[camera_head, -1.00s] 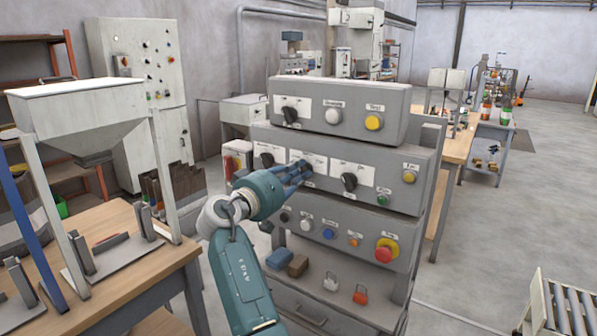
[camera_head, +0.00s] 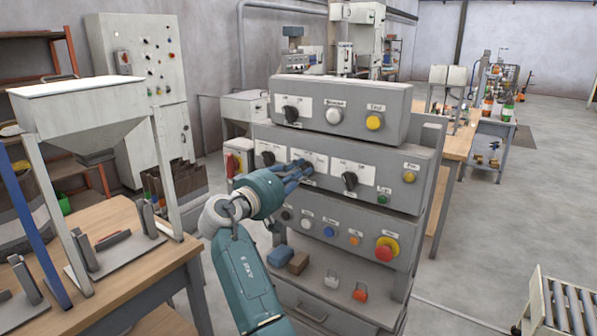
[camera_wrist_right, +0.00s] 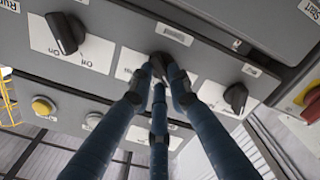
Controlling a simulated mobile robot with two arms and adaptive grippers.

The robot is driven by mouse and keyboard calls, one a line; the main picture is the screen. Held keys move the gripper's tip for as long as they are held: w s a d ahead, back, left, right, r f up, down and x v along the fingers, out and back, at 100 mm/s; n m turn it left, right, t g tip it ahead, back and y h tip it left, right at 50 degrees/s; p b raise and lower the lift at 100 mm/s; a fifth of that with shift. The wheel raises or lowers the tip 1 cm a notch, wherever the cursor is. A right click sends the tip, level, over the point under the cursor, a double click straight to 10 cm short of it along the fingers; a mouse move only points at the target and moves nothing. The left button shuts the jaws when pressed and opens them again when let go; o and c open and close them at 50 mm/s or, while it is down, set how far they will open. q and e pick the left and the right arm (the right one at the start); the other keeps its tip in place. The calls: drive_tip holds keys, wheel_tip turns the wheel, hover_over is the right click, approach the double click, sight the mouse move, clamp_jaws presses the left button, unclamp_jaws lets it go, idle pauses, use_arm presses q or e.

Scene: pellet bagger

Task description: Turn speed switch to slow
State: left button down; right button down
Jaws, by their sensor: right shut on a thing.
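The control console has a middle panel (camera_head: 330,195) with three black rotary switches on white label plates. My right gripper (camera_head: 299,170) reaches the middle switch from the front. In the right wrist view its three dark blue fingers (camera_wrist_right: 160,76) close around the black middle knob (camera_wrist_right: 162,60). The knob is mostly hidden by the fingers, so its pointing direction is unclear. The print on its plate (camera_wrist_right: 128,66) is too small to read surely. My left gripper is out of view.
Other black knobs sit close on both sides, at left (camera_head: 268,158) and right (camera_head: 350,181). A red and yellow stop button (camera_head: 386,249) is on the lower panel. A wooden table (camera_head: 140,262) stands at left; open floor lies at right.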

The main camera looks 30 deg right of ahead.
drive_tip(key=c, duration=1.6)
unclamp_jaws()
drive_tip(key=shift+d, duration=0.1)
drive_tip(key=shift+c, duration=0.2)
drive_tip(key=v, duration=0.7)
drive_tip(key=shift+a, duration=0.2)
